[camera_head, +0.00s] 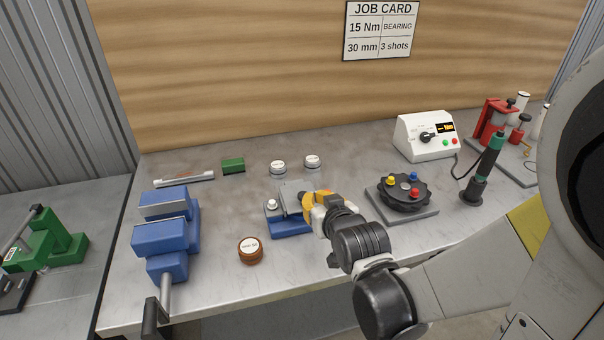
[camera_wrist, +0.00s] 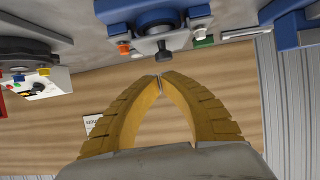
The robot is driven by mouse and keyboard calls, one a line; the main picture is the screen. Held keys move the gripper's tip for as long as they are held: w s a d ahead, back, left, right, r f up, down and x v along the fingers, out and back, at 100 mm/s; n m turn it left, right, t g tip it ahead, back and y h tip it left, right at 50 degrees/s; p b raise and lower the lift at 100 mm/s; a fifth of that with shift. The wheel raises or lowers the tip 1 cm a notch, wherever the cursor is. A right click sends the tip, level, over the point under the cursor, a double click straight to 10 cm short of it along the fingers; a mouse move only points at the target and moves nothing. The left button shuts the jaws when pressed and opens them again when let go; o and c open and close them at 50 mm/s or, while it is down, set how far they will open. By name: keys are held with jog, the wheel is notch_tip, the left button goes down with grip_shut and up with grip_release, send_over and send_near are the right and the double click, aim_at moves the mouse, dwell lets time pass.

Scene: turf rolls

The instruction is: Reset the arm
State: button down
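My gripper (camera_head: 311,200) reaches over the bench from the right, in front of a blue fixture (camera_head: 291,229) with a grey block on it. The gripper hides part of the fixture's right side. In the wrist view, the two yellow fingers of my gripper (camera_wrist: 159,82) curve together and meet at the tips, with nothing visible between them. The blue fixture shows beyond the tips in the wrist view (camera_wrist: 172,17), with a dark knob (camera_wrist: 163,52) near them. I cannot tell whether the fingers touch it.
A blue vise (camera_head: 165,238) and brown round tin (camera_head: 250,250) are left. A black turntable (camera_head: 403,193) with coloured knobs, a white control box (camera_head: 427,137) and a green-black driver (camera_head: 483,173) are right. Two small jars (camera_head: 278,168) stand behind. The front middle bench is clear.

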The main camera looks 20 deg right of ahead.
jog(key=s+r+g, duration=0.3)
jog(key=s+g, duration=0.3)
jog(key=s, duration=1.1)
jog(key=shift+s, duration=0.25)
dwell(1.0)
